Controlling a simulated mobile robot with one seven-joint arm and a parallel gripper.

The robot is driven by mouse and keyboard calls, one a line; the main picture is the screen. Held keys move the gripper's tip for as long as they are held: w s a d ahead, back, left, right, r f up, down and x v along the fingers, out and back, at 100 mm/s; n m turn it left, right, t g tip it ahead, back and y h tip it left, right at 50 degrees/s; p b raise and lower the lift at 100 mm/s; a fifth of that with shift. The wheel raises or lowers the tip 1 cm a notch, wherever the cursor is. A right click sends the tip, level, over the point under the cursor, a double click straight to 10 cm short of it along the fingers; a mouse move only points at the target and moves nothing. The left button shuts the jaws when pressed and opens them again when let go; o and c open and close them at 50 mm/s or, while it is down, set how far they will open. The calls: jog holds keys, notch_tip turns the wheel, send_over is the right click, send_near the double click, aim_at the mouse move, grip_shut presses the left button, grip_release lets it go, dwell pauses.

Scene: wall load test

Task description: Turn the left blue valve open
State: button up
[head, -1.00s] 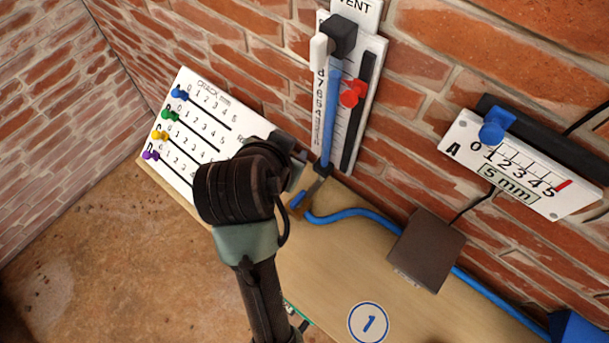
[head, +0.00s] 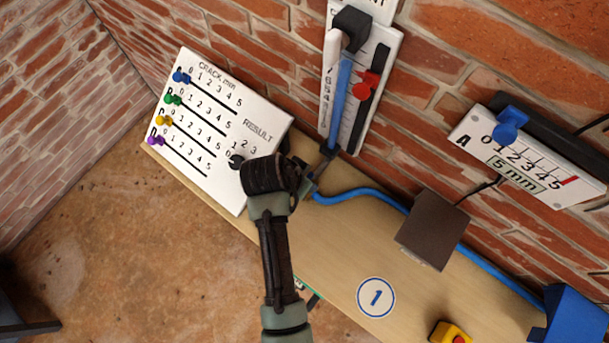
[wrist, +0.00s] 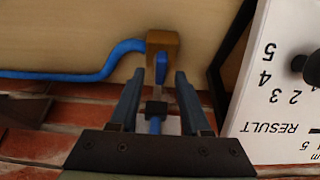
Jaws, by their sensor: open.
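The left blue valve shows in the wrist view as a brass-brown block (wrist: 164,41) with a short blue lever (wrist: 161,68), on the blue hose at the foot of the gauge. My gripper (wrist: 160,76) is open, its two fingers on either side of the lever. I cannot tell whether either finger touches it. In the head view my gripper (head: 304,184) is at the lower end of the upright blue tube (head: 340,105), and my wrist largely hides the valve.
A white crack board (head: 215,125) with coloured knobs stands left of my wrist. The vent gauge has a red slider (head: 366,85). A blue hose (head: 365,194) runs right past a brown box (head: 432,228). A yellow box with a red button (head: 450,333) is at the bottom.

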jog(key=shift+w+d+f, duration=0.15)
jog(key=shift+w+f, duration=0.1)
jog(key=shift+f, duration=0.35)
grip_shut()
